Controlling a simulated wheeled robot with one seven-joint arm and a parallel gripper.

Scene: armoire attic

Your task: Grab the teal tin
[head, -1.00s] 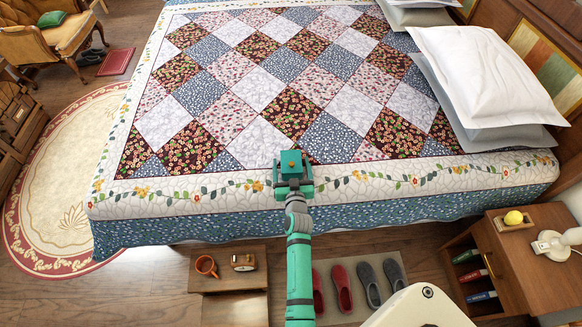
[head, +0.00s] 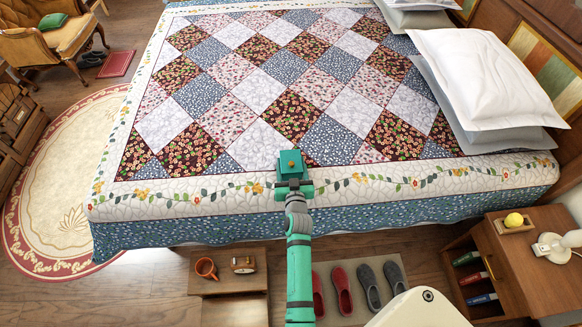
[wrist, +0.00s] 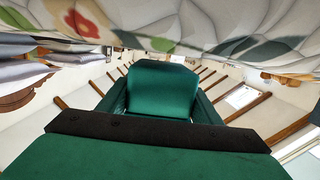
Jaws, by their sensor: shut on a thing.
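The teal tin (head: 291,164) shows in the head view as a small boxy teal shape with an orange-gold spot on top. It is at the near edge of the bed's quilt. My gripper (head: 293,184) is right at its near side and shut on it. In the wrist view a teal rounded block (wrist: 162,90) fills the middle, beyond a dark bar and a wide teal surface. The fingertips are mostly hidden. I cannot tell whether the tin touches the quilt.
The patchwork quilt (head: 262,90) covers the bed, with pillows (head: 487,80) at the right. A low wooden stand (head: 228,280) holds an orange mug (head: 206,268) and a small clock (head: 243,264). Slippers lie on a mat (head: 387,250). A nightstand (head: 545,265) stands at the lower right.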

